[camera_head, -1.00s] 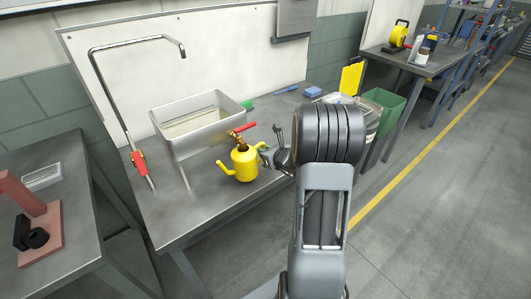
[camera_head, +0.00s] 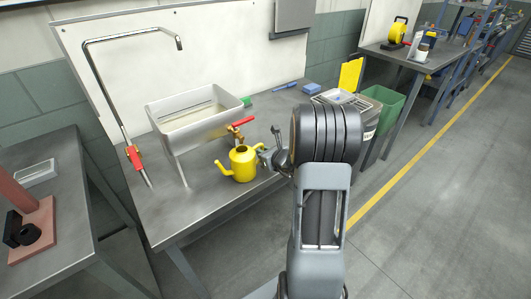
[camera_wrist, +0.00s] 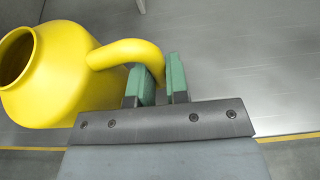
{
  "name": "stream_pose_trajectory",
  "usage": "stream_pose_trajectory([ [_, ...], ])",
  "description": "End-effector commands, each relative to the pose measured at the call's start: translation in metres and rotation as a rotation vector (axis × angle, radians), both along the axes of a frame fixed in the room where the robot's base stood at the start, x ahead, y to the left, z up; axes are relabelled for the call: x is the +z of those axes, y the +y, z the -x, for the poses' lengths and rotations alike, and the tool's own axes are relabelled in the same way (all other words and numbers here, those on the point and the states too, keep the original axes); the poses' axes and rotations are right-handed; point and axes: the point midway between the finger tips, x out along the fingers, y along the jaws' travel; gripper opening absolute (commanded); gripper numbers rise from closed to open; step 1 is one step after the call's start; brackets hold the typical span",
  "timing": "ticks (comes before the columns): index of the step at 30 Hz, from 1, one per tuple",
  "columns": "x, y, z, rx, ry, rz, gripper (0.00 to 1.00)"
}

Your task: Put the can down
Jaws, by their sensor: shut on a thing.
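The yellow can (camera_head: 243,164) has a spout on its left side and an open neck on top. It appears upright over the front part of the grey workbench (camera_head: 205,212), in front of the sink. I cannot tell whether its base touches the bench. My gripper (camera_head: 265,157) is at the can's right side, partly hidden behind my arm. In the wrist view, the two green finger pads (camera_wrist: 161,82) are shut on the curved handle of the can (camera_wrist: 52,80). The can's far side is hidden there.
A metal sink (camera_head: 198,122) on legs stands behind the can, with a red-handled brass valve (camera_head: 240,122) close by. A tall bent pipe (camera_head: 115,100) stands to the left. A green bin (camera_head: 385,105) is beyond the bench's right end. The bench's front left is clear.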

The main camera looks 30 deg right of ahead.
Motion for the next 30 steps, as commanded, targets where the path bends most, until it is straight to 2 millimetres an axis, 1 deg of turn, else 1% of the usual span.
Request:
stream_pose_trajectory([
  [10,-0.0047,-0.0002,0.0,0.0,0.0,0.0,0.0],
  [11,-0.004,-0.0002,0.0,0.0,0.0,0.0,0.17],
  [19,-0.004,-0.0002,0.0001,0.0,0.0,0.0,0.43],
  [20,-0.004,-0.0002,0.0001,0.0,0.0,0.0,0.45],
  [30,-0.0044,-0.0001,0.0003,0.0,0.001,0.0,0.45],
])
